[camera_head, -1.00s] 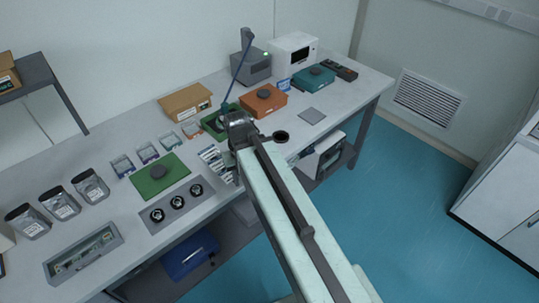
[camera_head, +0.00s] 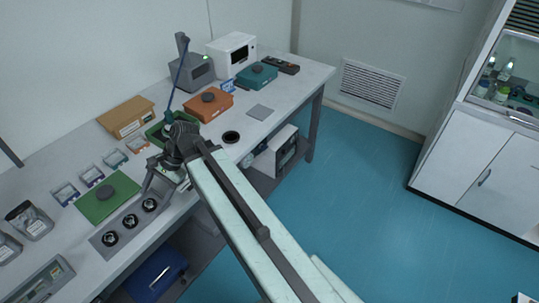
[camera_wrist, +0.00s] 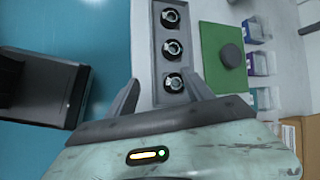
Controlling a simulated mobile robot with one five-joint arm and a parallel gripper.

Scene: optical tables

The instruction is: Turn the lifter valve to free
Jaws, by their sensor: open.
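A grey panel (camera_head: 122,233) with three black-and-silver round knobs lies near the front edge of the bench. The knobs are a near-left one (camera_head: 110,238), a middle one (camera_head: 130,221) and a far-right one (camera_head: 149,204). No readable label shows which is the lifter valve. My gripper (camera_head: 163,190) is open above the bench by the panel's far-right end. In the wrist view the panel (camera_wrist: 158,64) runs up between my open fingers (camera_wrist: 161,90), with the closest knob (camera_wrist: 173,82) just beyond the fingertips.
A green plate with a dark knob (camera_head: 107,196) lies beside the panel. Small trays (camera_head: 92,176), an orange box (camera_head: 208,104), a teal box (camera_head: 257,75) and a cardboard box (camera_head: 127,117) stand along the bench. The blue floor (camera_head: 340,190) is clear to the right.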

